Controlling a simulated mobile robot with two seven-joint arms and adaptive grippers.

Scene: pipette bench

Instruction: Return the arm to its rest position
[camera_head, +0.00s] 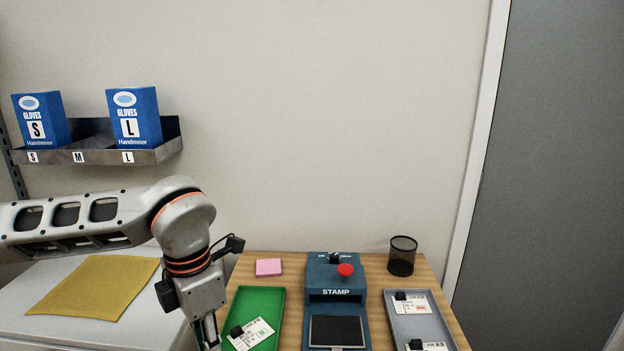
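My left arm (182,225) comes in from the left and bends down at the elbow. Its gripper (208,333) points down at the bottom edge of the picture, beside the left edge of the green tray (262,300) as seen from here. The fingertips are cut off by the frame, so I cannot tell whether it is open or shut, or whether it touches anything. My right gripper is not in view.
A blue stamp machine (335,296) with a red knob stands mid-table. A grey tray (433,325) holds labelled cards. A mesh cup (402,256) and pink notepad (268,267) stand behind. A yellow cloth (95,286) lies left. Glove boxes (134,117) sit on a shelf.

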